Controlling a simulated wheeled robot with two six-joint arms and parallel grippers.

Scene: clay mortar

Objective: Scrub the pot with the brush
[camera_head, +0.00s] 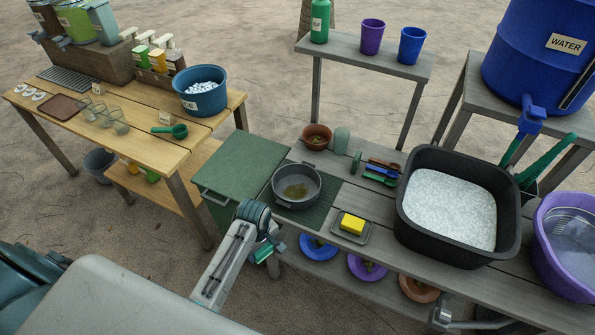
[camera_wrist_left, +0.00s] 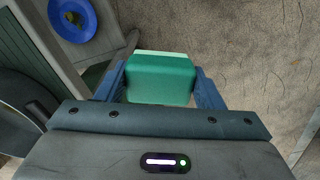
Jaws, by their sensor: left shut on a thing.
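The pot (camera_head: 297,203) is a round dark grey pan on a green ribbed mat. It is upright, with a brownish-green patch of dirt on its inside floor. My left gripper (camera_head: 265,246) is in front of the table, below and left of the pot and apart from it. It is shut on a green block-like thing (camera_wrist_left: 160,82) with a paler green strip, which I take for the brush. In the left wrist view the blue fingers grip its two sides. Its bristles cannot be made out. My right gripper does not show.
A yellow sponge (camera_head: 352,223) lies on a small tray right of the pot. A black tub (camera_head: 408,238) of white grains stands further right. Small tools (camera_head: 381,173) and a clay pot (camera_head: 317,135) lie behind.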

